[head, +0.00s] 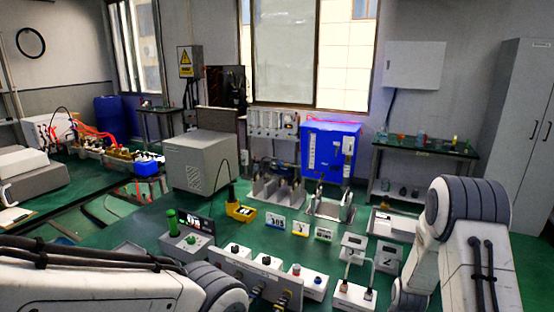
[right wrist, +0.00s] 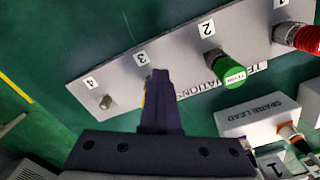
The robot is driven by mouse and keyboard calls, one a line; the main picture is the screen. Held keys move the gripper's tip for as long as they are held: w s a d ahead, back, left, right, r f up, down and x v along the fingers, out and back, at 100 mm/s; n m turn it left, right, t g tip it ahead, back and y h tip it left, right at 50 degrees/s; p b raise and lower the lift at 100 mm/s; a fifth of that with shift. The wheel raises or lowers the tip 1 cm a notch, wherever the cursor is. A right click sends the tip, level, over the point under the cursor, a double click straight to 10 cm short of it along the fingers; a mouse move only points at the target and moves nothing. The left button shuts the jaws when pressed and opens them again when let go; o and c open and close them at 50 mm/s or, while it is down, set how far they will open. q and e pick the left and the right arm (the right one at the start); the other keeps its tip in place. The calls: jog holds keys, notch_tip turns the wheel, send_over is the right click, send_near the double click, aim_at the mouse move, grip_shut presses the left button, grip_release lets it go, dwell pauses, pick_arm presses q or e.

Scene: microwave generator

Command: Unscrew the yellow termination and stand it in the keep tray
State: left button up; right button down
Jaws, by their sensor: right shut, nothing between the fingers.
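In the right wrist view, a small sliver of yellow (right wrist: 144,98) shows beside my right gripper (right wrist: 155,74) near position 3 of the grey terminations panel (right wrist: 172,58). It looks like part of the yellow termination; most of it is hidden behind the fingers. The fingers are shut with nothing between them. A green termination (right wrist: 231,69) is at position 2 and a red one (right wrist: 301,38) at position 1. Position 4 shows a bare metal connector (right wrist: 105,102). My left arm shows in the head view, but its gripper does not. I cannot pick out the keep tray.
A white "spare lead" box (right wrist: 258,119) sits close to the panel in the right wrist view. In the head view, grey boxes with knobs (head: 237,252), a yellow device (head: 240,211) and small cards (head: 274,222) crowd the green bench. A blue unit (head: 329,150) stands behind.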

jog(key=shift+s+d, duration=0.1)
jog(key=shift+d, duration=0.05)
jog(key=shift+s+d, duration=0.25)
jog(key=shift+s, duration=0.05)
jog(key=shift+s+d+p, duration=0.1)
jog(key=shift+d+p, duration=0.1)
jog(key=shift+p, duration=0.1)
dwell(0.3)
jog(key=shift+s+a, duration=0.15)
jog(key=shift+s, duration=0.2)
notch_tip(320, 180, up, 6)
jog(key=p, duration=0.5)
jog(key=shift+a, duration=0.15)
jog(key=shift+s, duration=0.1)
